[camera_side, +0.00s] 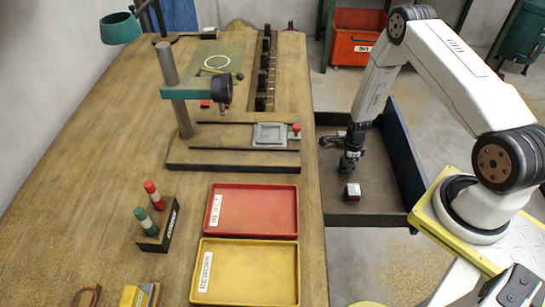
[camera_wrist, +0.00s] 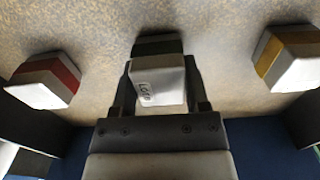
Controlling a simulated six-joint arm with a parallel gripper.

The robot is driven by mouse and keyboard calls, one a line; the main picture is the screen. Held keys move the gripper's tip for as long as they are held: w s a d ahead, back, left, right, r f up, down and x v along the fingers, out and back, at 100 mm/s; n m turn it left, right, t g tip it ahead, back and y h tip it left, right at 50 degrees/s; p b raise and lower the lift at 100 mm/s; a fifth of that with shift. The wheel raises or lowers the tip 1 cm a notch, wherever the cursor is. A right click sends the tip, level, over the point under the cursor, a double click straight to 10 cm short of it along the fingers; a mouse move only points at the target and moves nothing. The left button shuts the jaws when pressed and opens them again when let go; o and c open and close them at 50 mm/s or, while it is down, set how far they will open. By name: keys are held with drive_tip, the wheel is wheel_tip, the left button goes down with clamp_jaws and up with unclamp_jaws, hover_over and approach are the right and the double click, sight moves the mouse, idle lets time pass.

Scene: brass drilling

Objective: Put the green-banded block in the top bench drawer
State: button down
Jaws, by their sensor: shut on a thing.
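In the wrist view my gripper (camera_wrist: 160,95) is shut on a pale block (camera_wrist: 158,82) with lettering on its face. A very dark band (camera_wrist: 158,44) shows at its far end; I cannot tell surely whether it is green. In the side view my gripper (camera_side: 349,168) points down inside the open drawer (camera_side: 375,205) at the bench's right side.
A red-banded block (camera_wrist: 45,80) lies left of the held block and a yellow-banded one (camera_wrist: 290,58) right. One block (camera_side: 352,191) shows in the drawer. The bench carries a red tray (camera_side: 270,188), a yellow tray (camera_side: 270,244) and a drill stand (camera_side: 172,85).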

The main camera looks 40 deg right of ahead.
drive_tip(key=shift+f, duration=0.1)
drive_tip(key=shift+c, duration=0.4)
unclamp_jaws()
wheel_tip(320, 180, up, 12)
idle(0.7)
drive_tip(key=shift+r, duration=0.2)
idle(0.3)
